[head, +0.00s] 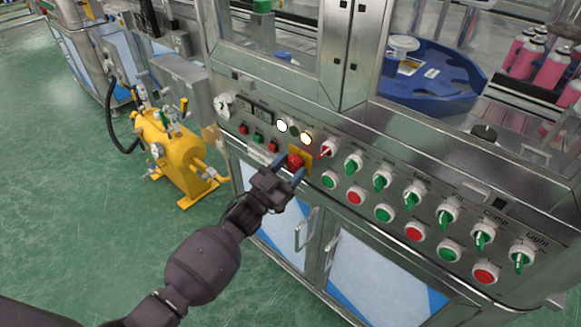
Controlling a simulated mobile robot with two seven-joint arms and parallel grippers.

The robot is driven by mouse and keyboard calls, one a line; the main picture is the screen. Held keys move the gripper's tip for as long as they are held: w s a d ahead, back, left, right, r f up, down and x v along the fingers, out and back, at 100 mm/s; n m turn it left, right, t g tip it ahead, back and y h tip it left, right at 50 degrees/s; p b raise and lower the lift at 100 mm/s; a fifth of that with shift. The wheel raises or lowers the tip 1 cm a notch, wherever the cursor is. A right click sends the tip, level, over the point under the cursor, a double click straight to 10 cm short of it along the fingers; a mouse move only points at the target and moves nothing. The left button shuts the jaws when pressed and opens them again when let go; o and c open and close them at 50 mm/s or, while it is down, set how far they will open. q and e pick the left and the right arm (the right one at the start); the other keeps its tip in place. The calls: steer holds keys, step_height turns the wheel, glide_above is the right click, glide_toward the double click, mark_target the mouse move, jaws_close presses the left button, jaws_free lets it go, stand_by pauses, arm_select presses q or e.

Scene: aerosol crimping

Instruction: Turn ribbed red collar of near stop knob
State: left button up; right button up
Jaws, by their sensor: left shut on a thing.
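The near stop knob (295,161) is a red knob on a yellow plate at the left part of the machine's sloped control panel. My left gripper (291,168) comes up from below left and is shut on the red knob, with one finger on each side of it. The fingers partly cover the knob, so the ribs of its collar cannot be made out. My right gripper is not in view.
The control panel (400,185) carries several green and red buttons and switches to the right of the knob. A red-handled switch (327,149) sits close by on the right. Steel cabinet doors with handles (301,234) lie below. A yellow tank (172,155) stands on the floor at left.

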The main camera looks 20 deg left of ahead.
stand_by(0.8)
arm_select(q)
steer(key=o, duration=0.9)
steer(key=shift+o, duration=0.2)
steer(key=shift+s, duration=0.1)
steer(key=v, duration=1)
steer(key=shift+s+a+p, duration=0.2)
steer(key=shift+p, duration=0.15)
steer(key=shift+f, duration=0.2)
